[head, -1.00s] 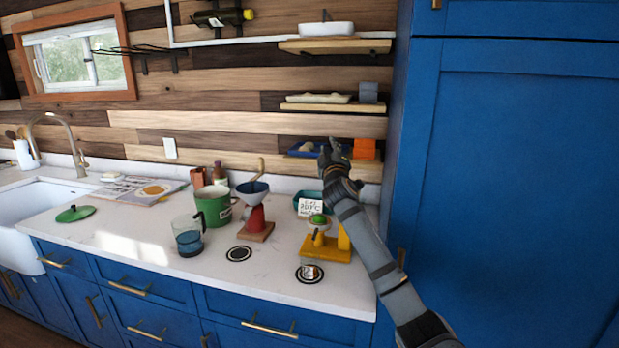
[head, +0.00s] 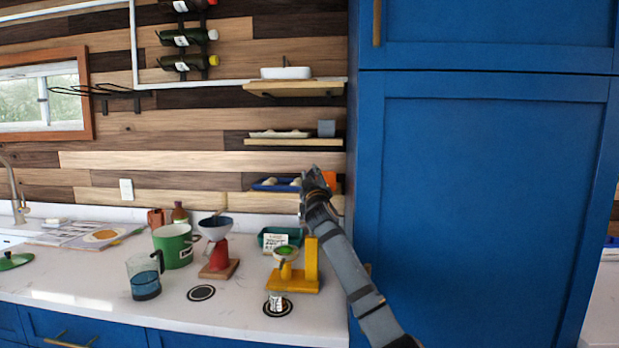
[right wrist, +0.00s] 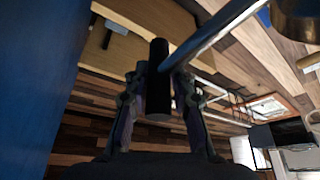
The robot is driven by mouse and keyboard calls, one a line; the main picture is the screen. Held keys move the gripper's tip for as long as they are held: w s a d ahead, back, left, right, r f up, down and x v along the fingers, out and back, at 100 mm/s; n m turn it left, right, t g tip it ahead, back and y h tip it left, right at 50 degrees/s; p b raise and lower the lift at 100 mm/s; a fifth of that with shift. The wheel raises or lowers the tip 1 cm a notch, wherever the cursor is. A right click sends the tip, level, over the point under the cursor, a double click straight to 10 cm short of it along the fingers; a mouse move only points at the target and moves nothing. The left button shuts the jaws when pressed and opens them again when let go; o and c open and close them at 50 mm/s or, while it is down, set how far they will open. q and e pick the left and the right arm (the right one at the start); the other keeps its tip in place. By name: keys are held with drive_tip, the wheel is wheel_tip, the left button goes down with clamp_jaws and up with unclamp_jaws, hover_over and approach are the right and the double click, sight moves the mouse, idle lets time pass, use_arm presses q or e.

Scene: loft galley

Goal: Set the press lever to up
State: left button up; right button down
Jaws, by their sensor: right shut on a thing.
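The yellow press (head: 312,262) stands upright near the right end of the white counter, with a green rounded thing (head: 285,252) in its cup. My right gripper (head: 315,180) is above the press, in front of the back wall. In the right wrist view its fingers are shut on the black grip of the press lever (right wrist: 158,80). A silver rod runs from beside the grip toward the upper right. In the head view, the lever is hidden behind my gripper and arm. The grip is well above the press base. My left gripper is not in view.
A small tin (head: 276,302) stands on a dark round mat before the press. A teal box (head: 281,238) with a card is behind it. A red grinder (head: 218,255), green pot (head: 174,244) and glass jug (head: 145,277) stand left. A tall blue cabinet (head: 480,200) bounds the right.

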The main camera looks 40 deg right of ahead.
drive_tip(key=c, duration=1.3)
unclamp_jaws()
drive_tip(key=shift+f, duration=0.25)
drive_tip(key=shift+c, duration=0.2)
drive_tip(key=shift+o, duration=1.1)
drive_tip(key=shift+r, duration=0.1)
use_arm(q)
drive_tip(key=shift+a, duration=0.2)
use_arm(e)
drive_tip(key=v, duration=1.2)
drive_tip(key=shift+s, duration=0.1)
